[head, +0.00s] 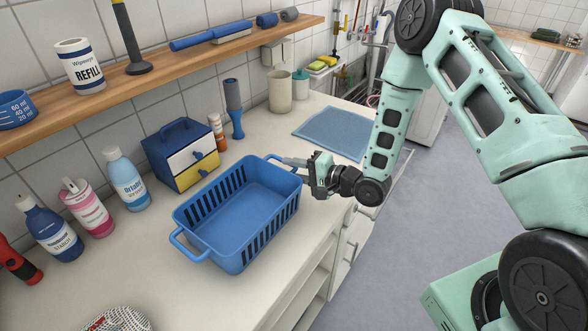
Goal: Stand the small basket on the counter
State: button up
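The small blue basket (235,222) is upright at the counter (120,265), near its front edge. It looks empty, has slotted sides and a loop handle at each end. Whether its base rests flat on the counter is hard to tell. My gripper (291,162) is at the far right end of the basket, with its grey fingers reaching left to the far handle (273,158). The fingers overlap the handle in the head view. They are too small to show whether they are closed on it.
A blue, white and yellow drawer box (180,155) stands behind the basket. Several bottles, such as a light blue one (126,180), stand to the left. A blue mat (333,133) lies farther along the counter. A wooden shelf (185,72) runs above.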

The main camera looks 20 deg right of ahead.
jog(key=b+v, duration=0.3)
jog(key=v, duration=0.8)
jog(key=s+a+r+n+g+h, duration=0.35)
jog(key=a+n+g+h, duration=0.25)
jog(key=a+n, duration=0.3)
jog(key=s+a+r+n+g+h, duration=0.1)
jog(key=s+r+n+g+h, duration=0.1)
jog(key=s, duration=0.8)
jog(key=s+a+r+n+g+h, duration=0.2)
jog(key=s+r+n, duration=0.4)
jog(key=s, duration=0.5)
jog(key=shift+a+r+n+g, duration=0.3)
jog(key=shift+r+g, duration=0.3)
jog(key=shift+g, duration=0.3)
jog(key=shift+a, duration=0.1)
